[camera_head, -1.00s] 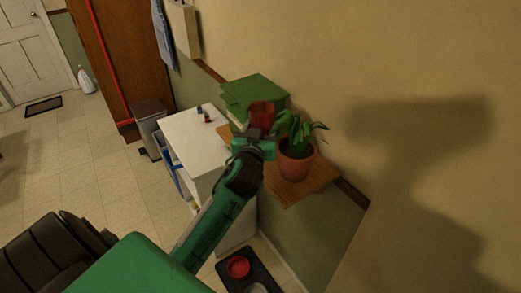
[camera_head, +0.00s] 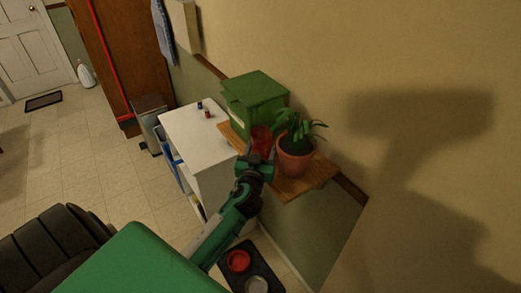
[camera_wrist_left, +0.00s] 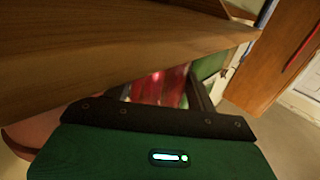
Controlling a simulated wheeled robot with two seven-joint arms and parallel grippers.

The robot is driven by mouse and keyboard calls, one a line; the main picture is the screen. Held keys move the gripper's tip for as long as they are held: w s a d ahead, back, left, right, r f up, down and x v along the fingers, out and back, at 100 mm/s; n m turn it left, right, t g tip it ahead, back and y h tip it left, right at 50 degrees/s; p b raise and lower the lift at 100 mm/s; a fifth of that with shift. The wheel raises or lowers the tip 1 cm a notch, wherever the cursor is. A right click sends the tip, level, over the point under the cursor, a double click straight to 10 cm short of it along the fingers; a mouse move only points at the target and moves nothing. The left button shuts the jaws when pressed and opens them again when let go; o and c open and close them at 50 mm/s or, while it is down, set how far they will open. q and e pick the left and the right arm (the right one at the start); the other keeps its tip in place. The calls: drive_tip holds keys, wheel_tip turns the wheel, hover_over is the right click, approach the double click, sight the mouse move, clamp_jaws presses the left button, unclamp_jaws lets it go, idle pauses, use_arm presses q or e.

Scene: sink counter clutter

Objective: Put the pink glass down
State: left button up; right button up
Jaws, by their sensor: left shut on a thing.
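The pink glass (camera_head: 262,137) looks red and translucent in the head view. It is between the green box and the potted plant, low over the wooden shelf; whether its base touches the wood is hidden. My left gripper (camera_head: 258,157) is shut on it from the near side. In the left wrist view the glass (camera_wrist_left: 160,87) shows partly between the fingers, and the wooden shelf (camera_wrist_left: 110,55) fills much of the picture's top. My right gripper is not in view.
The green box (camera_head: 262,92) stands behind the glass on the shelf (camera_head: 305,186). The potted plant (camera_head: 294,162) is close on the right, its leaves near the glass. A white cabinet (camera_head: 190,128) with small items stands at left. A dark tray with bowls (camera_head: 240,262) lies below.

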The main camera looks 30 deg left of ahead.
use_arm(q)
drive_tip(key=shift+f, duration=0.15)
drive_tip(key=o, duration=0.8)
